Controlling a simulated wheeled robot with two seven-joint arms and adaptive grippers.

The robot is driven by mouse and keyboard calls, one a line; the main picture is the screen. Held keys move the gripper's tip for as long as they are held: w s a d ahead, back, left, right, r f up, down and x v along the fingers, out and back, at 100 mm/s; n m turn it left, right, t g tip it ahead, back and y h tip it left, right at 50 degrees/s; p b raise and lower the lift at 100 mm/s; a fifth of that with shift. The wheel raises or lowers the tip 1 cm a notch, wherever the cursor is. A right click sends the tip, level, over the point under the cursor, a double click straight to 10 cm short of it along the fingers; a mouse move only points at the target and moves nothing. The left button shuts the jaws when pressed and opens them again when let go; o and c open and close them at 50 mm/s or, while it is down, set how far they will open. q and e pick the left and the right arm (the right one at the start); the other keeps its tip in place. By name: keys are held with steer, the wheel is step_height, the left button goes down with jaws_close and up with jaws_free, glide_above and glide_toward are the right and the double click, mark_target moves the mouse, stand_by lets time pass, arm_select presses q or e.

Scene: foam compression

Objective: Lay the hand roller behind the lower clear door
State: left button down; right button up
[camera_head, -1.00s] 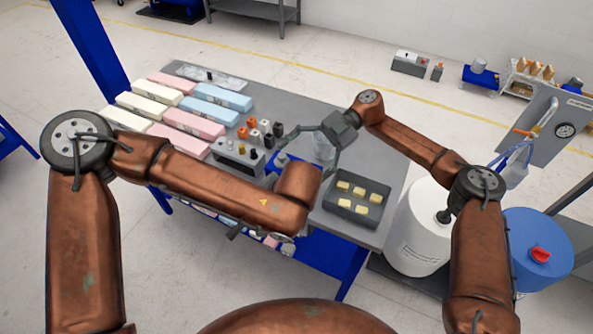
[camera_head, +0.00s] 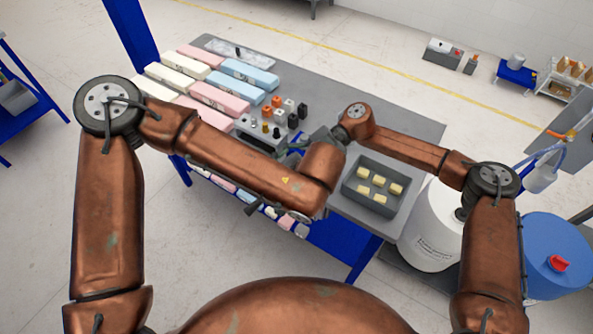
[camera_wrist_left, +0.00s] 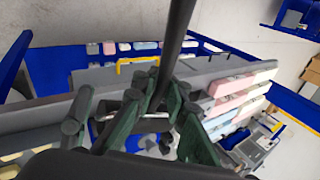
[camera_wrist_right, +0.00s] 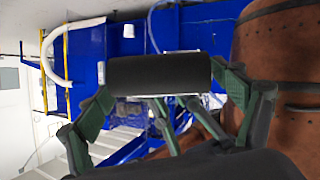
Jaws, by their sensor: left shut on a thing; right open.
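My left gripper (camera_wrist_left: 155,100) is shut on a dark rod (camera_wrist_left: 177,40), which looks like the hand roller's handle. In the right wrist view a thick black cylinder (camera_wrist_right: 160,74), apparently the roller's drum, lies crosswise in front of my right gripper (camera_wrist_right: 165,88). The right fingers are spread apart, one near each end of the cylinder; I cannot tell whether they touch it. In the head view both grippers and the roller are mostly hidden behind my left forearm. I cannot make out the clear door; a yellow bar (camera_wrist_left: 125,66) shows near a blue shelf bay (camera_wrist_left: 50,68) in the left wrist view.
The grey table (camera_head: 375,115) holds pink, white and blue foam blocks (camera_head: 218,97), small fittings (camera_head: 280,110) and a dark tray (camera_head: 368,205) of yellow pieces. More foam lies beneath. A white drum (camera_head: 428,235) and a blue drum (camera_head: 545,255) stand right.

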steer(key=shift+s+a+f, duration=0.1)
steer(key=shift+s+a, duration=0.05)
steer(key=shift+a, duration=0.1)
steer(key=shift+c, duration=0.4)
steer(key=c, duration=1.3)
arm_select(q)
steer(key=c, duration=2.3)
jaws_free()
steer(key=shift+d, duration=0.1)
arm_select(e)
steer(key=shift+c, duration=0.9)
arm_select(q)
steer(key=o, duration=0.5)
steer(key=shift+c, duration=0.2)
